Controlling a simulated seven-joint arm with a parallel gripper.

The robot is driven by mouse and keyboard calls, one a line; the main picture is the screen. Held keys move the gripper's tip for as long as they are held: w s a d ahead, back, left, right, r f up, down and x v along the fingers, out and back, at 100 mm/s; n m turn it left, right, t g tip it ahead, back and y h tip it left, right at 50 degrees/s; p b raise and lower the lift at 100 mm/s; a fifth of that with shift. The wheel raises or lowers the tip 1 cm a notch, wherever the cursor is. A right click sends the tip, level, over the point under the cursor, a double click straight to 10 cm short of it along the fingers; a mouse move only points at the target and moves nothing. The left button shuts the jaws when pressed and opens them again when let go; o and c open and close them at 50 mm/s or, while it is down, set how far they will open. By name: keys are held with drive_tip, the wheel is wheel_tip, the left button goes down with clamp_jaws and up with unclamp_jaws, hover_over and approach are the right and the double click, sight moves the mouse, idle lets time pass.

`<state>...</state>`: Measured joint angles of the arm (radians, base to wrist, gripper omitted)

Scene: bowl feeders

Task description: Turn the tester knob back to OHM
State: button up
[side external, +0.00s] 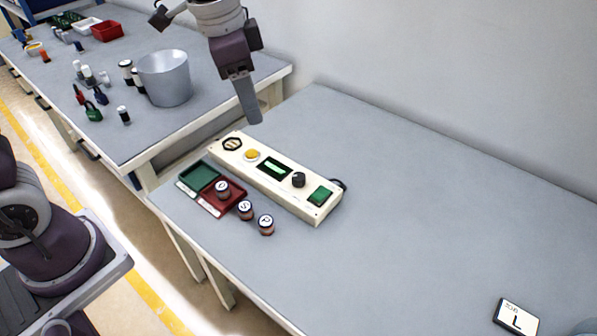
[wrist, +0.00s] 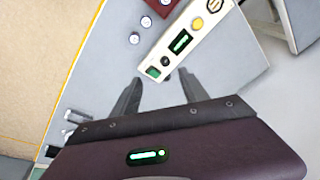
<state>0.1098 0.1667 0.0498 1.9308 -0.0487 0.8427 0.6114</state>
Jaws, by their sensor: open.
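The tester (side external: 310,208) is a long cream box on the near grey table. Its dark round knob (side external: 298,180) sits between a small display (side external: 275,167) and a green square (side external: 321,195). The knob also shows in the wrist view (wrist: 166,61). The knob's pointer and any OHM mark are too small to read. My gripper (side external: 250,118) is above the table, behind the tester's far left end in the side view, and touches nothing.
A tray with a green part (side external: 198,176) and a red part (side external: 226,208) lies beside the tester. One labelled cylinder (side external: 223,189) is in the red part; two more (side external: 245,209) stand outside. A grey bucket (side external: 165,80) stands on the other table. The right of the near table is mostly clear.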

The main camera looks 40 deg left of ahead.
sight(299, 176)
drive_tip(key=w+d+f+m, duration=0.1)
drive_tip(key=w+f, duration=0.2)
drive_tip(key=f, duration=0.5)
drive_tip(key=w+d+f+m+g, duration=0.1)
drive_tip(key=w+f+m, duration=0.1)
drive_tip(key=f, duration=0.6)
drive_tip(key=w+d+f+m+g, duration=0.1)
drive_tip(key=w+f, duration=0.3)
drive_tip(key=f, duration=0.4)
drive_tip(key=shift+w+m, duration=0.2)
drive_tip(key=shift+m, duration=0.4)
drive_tip(key=shift+r, duration=0.1)
clamp_jaws()
